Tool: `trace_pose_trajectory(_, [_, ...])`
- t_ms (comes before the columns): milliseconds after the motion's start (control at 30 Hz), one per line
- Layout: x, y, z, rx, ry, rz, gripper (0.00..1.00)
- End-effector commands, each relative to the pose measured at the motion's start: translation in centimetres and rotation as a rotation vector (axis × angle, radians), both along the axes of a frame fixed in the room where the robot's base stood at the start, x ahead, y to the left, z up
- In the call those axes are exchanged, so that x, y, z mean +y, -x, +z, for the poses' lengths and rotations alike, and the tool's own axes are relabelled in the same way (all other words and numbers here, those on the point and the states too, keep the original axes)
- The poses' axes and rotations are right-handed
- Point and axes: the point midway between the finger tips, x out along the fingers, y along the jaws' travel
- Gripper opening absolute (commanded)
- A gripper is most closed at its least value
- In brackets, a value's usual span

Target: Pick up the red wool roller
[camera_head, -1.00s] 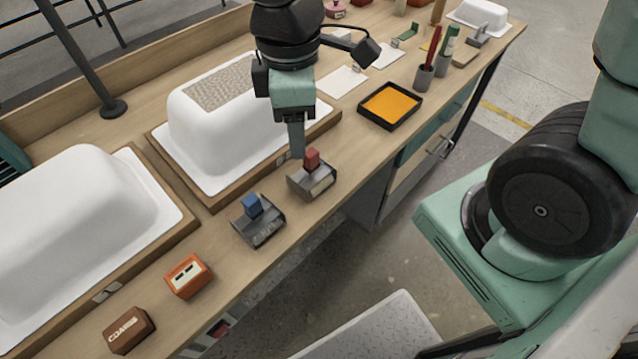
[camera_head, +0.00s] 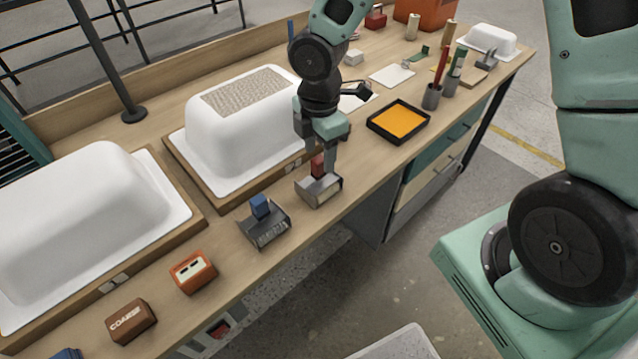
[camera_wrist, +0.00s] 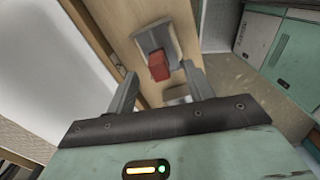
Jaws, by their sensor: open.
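The red wool roller, as I take it, has a red block-shaped grip (camera_head: 317,166) on a grey metal body (camera_head: 321,190). It stands near the front edge of the workbench. My gripper (camera_head: 318,169) is above the body, its fingers on either side of the red grip. In the wrist view the red block (camera_wrist: 159,67) shows between the two spread fingers of my gripper (camera_wrist: 160,72), with gaps beside it. The grey body (camera_wrist: 156,39) lies beyond it. The gripper is open and holds nothing.
A similar tool with a blue grip (camera_head: 260,207) stands to the left. Beyond are an orange box (camera_head: 193,272) and a brown block (camera_head: 131,322). A white tub shell (camera_head: 230,130) is behind the gripper. A black tray of orange material (camera_head: 398,121) lies to the right.

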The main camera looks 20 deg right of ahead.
Motion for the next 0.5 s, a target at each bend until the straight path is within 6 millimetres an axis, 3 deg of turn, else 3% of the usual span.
trace_pose_trajectory(267, [0.0, 0.0, -2.2, 0.001, 0.000, 0.000, 0.52])
trace_pose_trajectory(500, [0.1, 0.0, -5.7, 0.003, 0.000, 0.002, 0.52])
